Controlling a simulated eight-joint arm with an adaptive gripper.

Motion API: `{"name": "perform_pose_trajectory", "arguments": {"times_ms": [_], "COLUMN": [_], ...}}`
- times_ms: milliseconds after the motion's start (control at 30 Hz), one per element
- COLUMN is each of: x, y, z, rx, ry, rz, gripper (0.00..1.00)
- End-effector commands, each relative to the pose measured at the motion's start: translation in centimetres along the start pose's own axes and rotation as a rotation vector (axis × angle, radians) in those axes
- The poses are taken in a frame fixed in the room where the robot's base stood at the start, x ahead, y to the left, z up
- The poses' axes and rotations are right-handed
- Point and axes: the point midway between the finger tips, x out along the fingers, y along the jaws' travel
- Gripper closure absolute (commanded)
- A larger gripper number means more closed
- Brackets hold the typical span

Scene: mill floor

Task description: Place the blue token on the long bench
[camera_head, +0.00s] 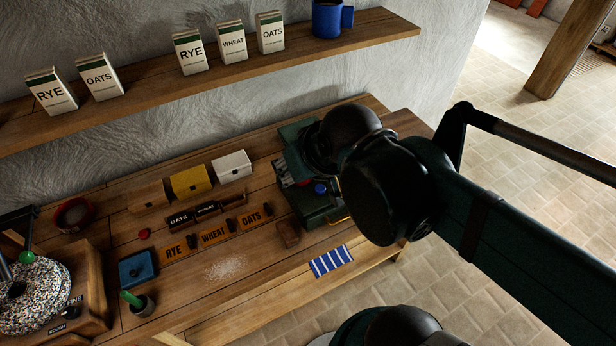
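A small round blue piece (320,188), which looks like the blue token, shows at the green metal box (318,212) on the right part of the long bench. I cannot tell whether it lies in the box or is held. The long wooden bench (200,247) runs along the wall below the shelf. My gripper (316,160) is over the green box, beneath my dark wrist. Its fingers are dark and mostly hidden, so I cannot tell whether they are open or shut.
A millstone (35,295) stands at left. Bare wood shows around the spilled flour (225,268).

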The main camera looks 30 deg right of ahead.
Motion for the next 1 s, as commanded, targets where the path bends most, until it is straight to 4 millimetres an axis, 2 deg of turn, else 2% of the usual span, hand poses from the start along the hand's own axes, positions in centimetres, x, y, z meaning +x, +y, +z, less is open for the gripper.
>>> {"name": "perform_pose_trajectory", "arguments": {"times_ms": [467, 1000], "x": [0.7, 5.1], "y": [0.5, 3.2], "z": [-0.4, -1.7], "rx": [-0.051, -0.346], "ry": [-0.024, -0.167], "rz": [0.006, 0.003], "gripper": [0.6, 0.6]}}
